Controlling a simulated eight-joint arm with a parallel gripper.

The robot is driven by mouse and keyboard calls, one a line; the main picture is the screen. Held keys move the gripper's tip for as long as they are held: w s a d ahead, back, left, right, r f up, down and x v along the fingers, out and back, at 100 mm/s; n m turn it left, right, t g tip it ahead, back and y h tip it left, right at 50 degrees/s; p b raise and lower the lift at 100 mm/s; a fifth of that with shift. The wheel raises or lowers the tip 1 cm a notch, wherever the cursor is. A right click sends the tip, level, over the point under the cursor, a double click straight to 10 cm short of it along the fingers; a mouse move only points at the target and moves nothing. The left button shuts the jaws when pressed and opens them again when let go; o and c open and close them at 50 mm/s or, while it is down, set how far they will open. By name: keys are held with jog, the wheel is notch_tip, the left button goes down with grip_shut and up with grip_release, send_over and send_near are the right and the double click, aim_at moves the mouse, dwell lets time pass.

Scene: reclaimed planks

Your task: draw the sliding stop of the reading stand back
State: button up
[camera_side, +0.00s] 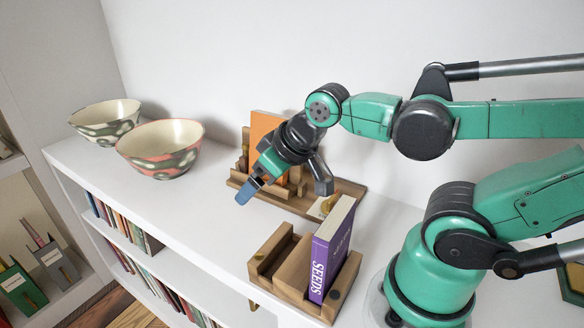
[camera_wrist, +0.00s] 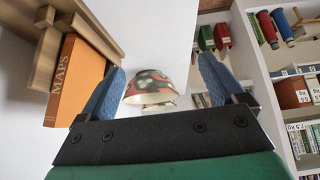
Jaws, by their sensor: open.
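Two wooden stands are on the white shelf top. The rear stand (camera_side: 345,188) holds an upright orange book (camera_side: 268,126), lettered MAPS in the wrist view (camera_wrist: 76,80). The front stand (camera_side: 290,276) holds a purple book (camera_side: 331,250) lettered SEEDS, with a raised wooden block (camera_side: 270,254) to its left. I cannot tell which piece is the sliding stop. My gripper (camera_side: 246,190) is open and empty, in front of the rear stand's left part and hiding some of it. Its two blue fingers stand apart in the wrist view (camera_wrist: 162,66).
A red-patterned bowl (camera_side: 160,150) and a green-patterned bowl (camera_side: 105,122) stand at the left of the shelf top (camera_side: 190,205). Books line the shelves below. The white wall is close behind. The shelf top between the red-patterned bowl and the front stand is clear.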

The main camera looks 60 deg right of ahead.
jog(key=shift+w, duration=0.1)
jog(key=c, duration=0.4)
jog(key=shift+w+d, duration=0.15)
jog(key=shift+w, duration=0.1)
jog(key=c, duration=0.3)
jog(key=w+m+h, duration=0.1)
jog(key=w+d+m+g+h, duration=0.1)
jog(key=shift+w+d+g+h, duration=0.15)
jog(key=shift+w+g+h, duration=0.05)
jog(key=shift+g+h, duration=0.1)
grip_shut()
jog(key=m+g+h, duration=0.1)
jog(key=m+h, duration=0.5)
jog(key=h, duration=0.1)
send_near(246, 159)
jog(key=a, duration=0.3)
notch_tip(246, 159, down, 2)
jog(key=w+a+m+h, duration=0.1)
jog(key=a+m+h, duration=0.1)
jog(key=m+h, duration=0.4)
jog(key=x, duration=0.8)
jog(key=shift+w+f+m, duration=0.25)
jog(key=shift+f+m, duration=0.05)
